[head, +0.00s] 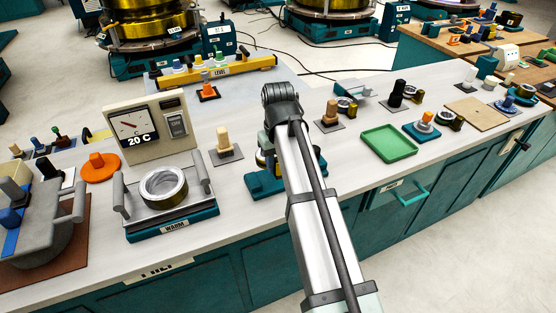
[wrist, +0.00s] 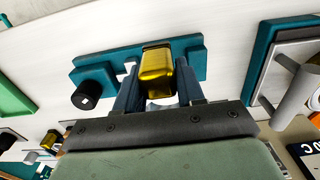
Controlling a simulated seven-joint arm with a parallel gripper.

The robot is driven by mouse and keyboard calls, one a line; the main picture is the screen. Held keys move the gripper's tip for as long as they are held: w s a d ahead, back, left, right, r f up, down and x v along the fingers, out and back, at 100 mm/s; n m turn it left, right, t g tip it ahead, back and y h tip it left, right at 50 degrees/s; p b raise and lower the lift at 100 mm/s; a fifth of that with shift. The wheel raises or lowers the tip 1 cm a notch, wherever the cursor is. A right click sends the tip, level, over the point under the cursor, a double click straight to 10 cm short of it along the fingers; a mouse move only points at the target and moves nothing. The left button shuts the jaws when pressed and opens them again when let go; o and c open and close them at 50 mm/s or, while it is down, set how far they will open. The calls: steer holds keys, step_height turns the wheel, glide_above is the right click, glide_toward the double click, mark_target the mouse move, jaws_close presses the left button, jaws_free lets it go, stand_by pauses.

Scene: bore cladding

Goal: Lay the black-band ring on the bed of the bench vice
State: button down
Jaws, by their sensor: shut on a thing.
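My gripper (wrist: 158,92) is shut on a brass-coloured ring (wrist: 157,66), seen edge-on between the two fingers in the wrist view. No black band shows on the visible face, so I cannot tell if it is the black-band ring. The teal bench vice (wrist: 205,52) lies right behind and below the ring, with its black knob (wrist: 92,90) to the left. I cannot tell whether the ring touches the bed. In the head view my arm hides most of the gripper and the ring; the vice's teal base (head: 264,185) shows beside it.
Left of the vice, another ring (head: 180,193) sits on the teal warming plate (head: 172,228), near the temperature box (head: 125,150). A tan peg (head: 223,140) stands close to the vice. A green tray (head: 388,143) and more rings (head: 450,121) are to the right.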

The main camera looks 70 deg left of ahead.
steer(key=shift+f, duration=2.2)
steer(key=shift+f, duration=0.15)
steer(key=shift+f, duration=1.5)
steer(key=c, duration=0.6)
jaws_free()
step_height(320, 180, up, 21)
steer(key=shift+f, duration=0.15)
